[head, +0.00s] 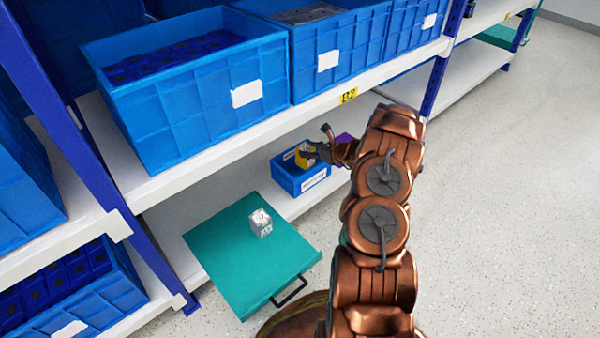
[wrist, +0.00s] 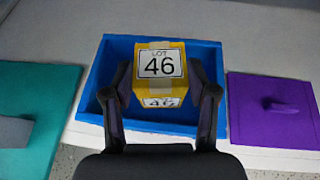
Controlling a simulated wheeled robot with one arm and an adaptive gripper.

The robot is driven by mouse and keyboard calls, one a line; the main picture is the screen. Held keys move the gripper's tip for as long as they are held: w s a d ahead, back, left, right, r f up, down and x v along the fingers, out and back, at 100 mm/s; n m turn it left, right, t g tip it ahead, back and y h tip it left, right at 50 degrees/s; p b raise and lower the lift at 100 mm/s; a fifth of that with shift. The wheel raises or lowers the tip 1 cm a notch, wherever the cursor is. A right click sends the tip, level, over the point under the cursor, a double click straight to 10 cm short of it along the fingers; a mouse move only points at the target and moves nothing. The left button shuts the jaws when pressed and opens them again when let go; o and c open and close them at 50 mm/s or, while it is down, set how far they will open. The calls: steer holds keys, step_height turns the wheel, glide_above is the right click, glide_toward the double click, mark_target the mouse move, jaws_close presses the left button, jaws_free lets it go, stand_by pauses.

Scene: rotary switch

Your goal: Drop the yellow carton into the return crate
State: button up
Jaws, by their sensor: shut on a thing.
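The yellow carton (head: 306,156) is in my gripper, over the small blue crate (head: 312,180) on the lower shelf. In the wrist view the carton (wrist: 161,75) shows a white label reading "LOT 46" and sits between the two dark fingers of my gripper (wrist: 160,100). The fingers press on its left and right sides. The blue crate (wrist: 97,98) surrounds the carton in that view. I cannot tell how far the carton is above the crate's floor. The crate's front label shows in the head view, but its text is too small to read.
A teal board (head: 225,250) with a black handle lies left of the crate, with a small white-grey box (head: 261,223) on it. A purple lid (wrist: 270,110) with a knob lies right of the crate. The upper shelf edge (head: 300,115) with large blue bins (head: 195,105) is above.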

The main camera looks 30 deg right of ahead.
steer(key=o, duration=1.3)
steer(key=shift+v, duration=6.05)
